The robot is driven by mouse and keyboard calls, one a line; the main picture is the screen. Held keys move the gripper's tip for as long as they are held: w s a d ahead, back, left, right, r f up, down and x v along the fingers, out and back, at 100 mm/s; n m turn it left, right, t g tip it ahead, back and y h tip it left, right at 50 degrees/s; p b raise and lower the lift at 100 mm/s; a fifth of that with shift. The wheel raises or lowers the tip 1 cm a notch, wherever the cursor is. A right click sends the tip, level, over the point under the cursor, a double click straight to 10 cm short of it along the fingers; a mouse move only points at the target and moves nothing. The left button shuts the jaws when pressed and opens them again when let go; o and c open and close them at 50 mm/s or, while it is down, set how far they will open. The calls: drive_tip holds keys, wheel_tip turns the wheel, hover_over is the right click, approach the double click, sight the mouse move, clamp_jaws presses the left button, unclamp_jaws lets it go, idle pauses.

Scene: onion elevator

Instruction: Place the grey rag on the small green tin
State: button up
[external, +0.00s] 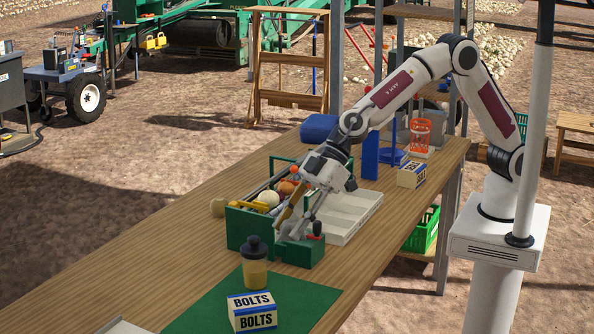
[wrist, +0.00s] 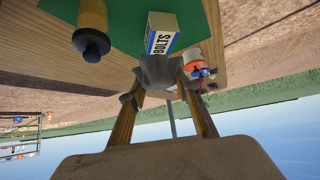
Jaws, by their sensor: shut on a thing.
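My gripper (external: 293,232) is low over the near end of the table, shut on the grey rag (wrist: 158,70). In the wrist view the rag bunches between and in front of the two fingertips (wrist: 160,96). The small green tin (external: 306,252) stands on the table directly under my gripper in the external view. A small red-topped part shows by its right side. The gripper and rag cover the tin's top, so I cannot tell whether the rag touches it. The tin is not clearly visible in the wrist view.
A dark-lidded bottle (external: 255,265) and a bolts box (external: 252,312) on a green mat (external: 205,312) stand just in front. A larger green box (external: 238,228) with vegetables and a white tray (external: 352,215) stand close behind.

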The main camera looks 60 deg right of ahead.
drive_tip(key=shift+r, duration=0.4)
drive_tip(key=w+d+m+t+h, duration=0.25)
drive_tip(key=w+d+m, duration=0.25)
drive_tip(key=w+d, duration=2.75)
drive_tip(key=w+d+m+t+h, duration=0.1)
drive_tip(key=w+d+m, duration=0.1)
drive_tip(key=d, duration=2)
drive_tip(key=w+d+m+t+h, duration=0.1)
drive_tip(key=w+d+m, duration=0.15)
drive_tip(key=d, duration=1.85)
drive_tip(key=shift+n, duration=0.35)
drive_tip(key=shift+f, duration=2.6)
drive_tip(key=shift+f, duration=0.1)
